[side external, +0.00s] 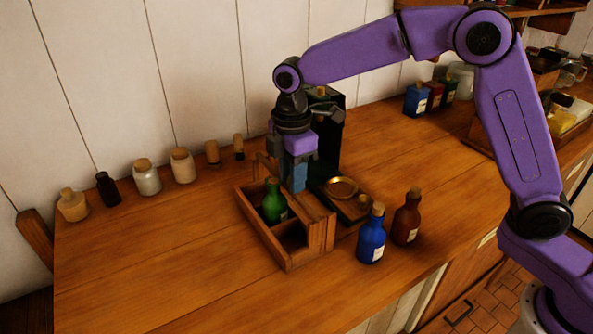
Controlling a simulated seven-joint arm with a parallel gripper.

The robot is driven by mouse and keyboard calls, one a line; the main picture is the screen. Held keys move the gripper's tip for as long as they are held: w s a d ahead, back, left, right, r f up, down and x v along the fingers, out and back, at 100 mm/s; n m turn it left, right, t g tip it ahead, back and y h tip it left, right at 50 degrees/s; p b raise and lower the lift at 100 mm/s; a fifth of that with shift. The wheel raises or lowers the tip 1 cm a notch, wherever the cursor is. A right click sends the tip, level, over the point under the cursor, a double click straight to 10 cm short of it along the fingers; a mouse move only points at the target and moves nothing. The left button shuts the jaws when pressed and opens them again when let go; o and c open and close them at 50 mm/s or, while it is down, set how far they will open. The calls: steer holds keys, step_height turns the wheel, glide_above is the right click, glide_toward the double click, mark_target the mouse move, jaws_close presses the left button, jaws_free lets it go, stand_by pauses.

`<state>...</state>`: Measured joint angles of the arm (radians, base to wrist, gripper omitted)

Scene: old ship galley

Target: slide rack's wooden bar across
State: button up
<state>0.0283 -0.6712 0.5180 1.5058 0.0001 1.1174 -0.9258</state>
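The wooden rack (287,258) stands on the counter below my gripper. A green bottle (273,203) with a cork stands in its near left part, beside an empty-looking compartment. A thin wooden piece (258,163) rises at the rack's far end; I cannot tell whether it is the sliding bar. My gripper (293,165) points down over the rack's far right part. A blue block-like shape (294,176) is directly under it, between or just below the fingers. I cannot tell whether the fingers touch it. The gripper hides part of the rack's far end.
A dark device with a brass pan (341,187) stands close to the right of the rack. A blue bottle (371,236) and a brown bottle (407,218) stand in front right. Several jars line the wall. The counter (170,260) is clear at left.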

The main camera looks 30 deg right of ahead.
steer(key=o, duration=0.3)
steer(key=shift+a, duration=0.1)
steer(key=shift+o, duration=0.2)
steer(key=shift+r, duration=0.15)
steer(key=shift+r, duration=3.35)
steer(key=s+d+f+m, duration=0.1)
steer(key=s+d+f, duration=0.1)
steer(key=s+d, duration=0.4)
steer(key=s+d+f+m, duration=0.2)
steer(key=s+d, duration=0.5)
steer(key=s, duration=0.7)
steer(key=s+d+f+m, duration=0.2)
steer(key=s+d, duration=0.4)
steer(key=s, duration=0.4)
steer(key=shift+s+d+f, duration=0.35)
steer(key=shift+s, duration=0.05)
